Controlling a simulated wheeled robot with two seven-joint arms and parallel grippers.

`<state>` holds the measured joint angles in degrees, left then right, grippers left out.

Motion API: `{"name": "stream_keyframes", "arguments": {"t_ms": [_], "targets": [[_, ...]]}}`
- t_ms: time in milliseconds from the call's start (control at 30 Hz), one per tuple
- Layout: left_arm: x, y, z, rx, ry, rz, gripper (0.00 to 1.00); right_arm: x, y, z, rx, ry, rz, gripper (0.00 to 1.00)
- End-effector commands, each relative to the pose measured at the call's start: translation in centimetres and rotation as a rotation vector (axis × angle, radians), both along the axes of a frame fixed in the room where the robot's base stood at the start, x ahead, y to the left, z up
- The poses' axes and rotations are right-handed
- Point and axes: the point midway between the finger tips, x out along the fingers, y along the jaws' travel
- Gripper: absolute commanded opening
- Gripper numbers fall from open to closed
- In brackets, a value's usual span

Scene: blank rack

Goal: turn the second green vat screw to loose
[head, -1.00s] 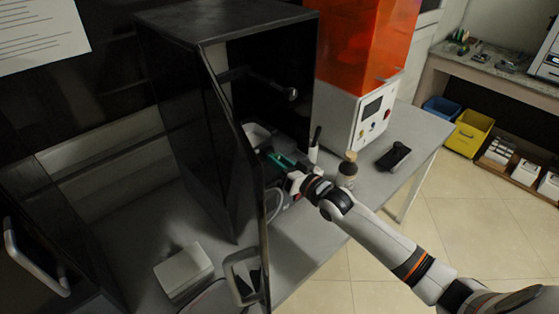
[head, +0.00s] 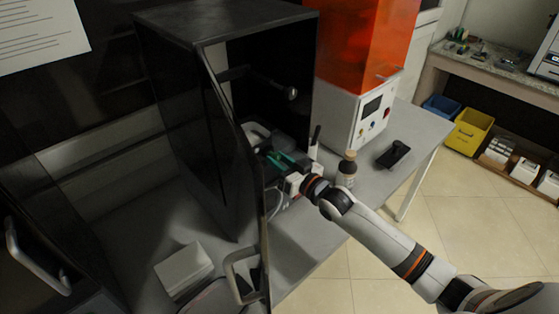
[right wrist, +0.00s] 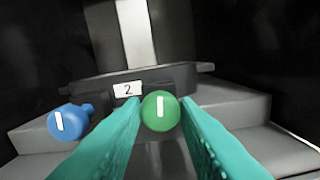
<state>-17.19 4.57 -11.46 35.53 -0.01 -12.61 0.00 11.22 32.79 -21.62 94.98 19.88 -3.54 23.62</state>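The green screw (right wrist: 160,112) is a round knob with a white mark that stands upright. In the right wrist view it sits on the dark vat edge (right wrist: 190,72), just right of a white label "2" (right wrist: 127,90). My right gripper (right wrist: 161,102) has its teal fingers apart, one on each side of the green screw and very close to it. I cannot tell whether they touch it. In the head view this gripper (head: 283,160) reaches into the black cabinet (head: 185,110), and its fingers hide the screw. My left gripper is not in view.
A blue screw (right wrist: 70,122) with a slightly tilted white mark sits left of the green one. The open cabinet door (head: 245,170) stands close to my right gripper. A brown bottle (head: 347,170) stands beside my arm, and a black device (head: 393,155) lies farther right.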

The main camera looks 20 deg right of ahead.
Motion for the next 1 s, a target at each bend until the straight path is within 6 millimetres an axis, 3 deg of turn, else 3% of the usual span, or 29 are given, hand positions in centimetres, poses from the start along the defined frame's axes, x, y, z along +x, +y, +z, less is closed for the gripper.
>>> {"name": "stream_keyframes", "arguments": {"t_ms": [100, 467, 1000], "targets": [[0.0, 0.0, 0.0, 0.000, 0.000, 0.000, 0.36, 0.0, 0.0, 0.0, 0.001, 0.000, 0.000, 0.44], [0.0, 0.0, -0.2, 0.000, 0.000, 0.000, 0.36, -0.6, -0.2, -0.1, 0.002, 0.001, 0.000, 0.44], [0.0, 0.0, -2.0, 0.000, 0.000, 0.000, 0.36, -9.5, -3.4, -0.2, -0.001, 0.002, 0.000, 0.44]]}}
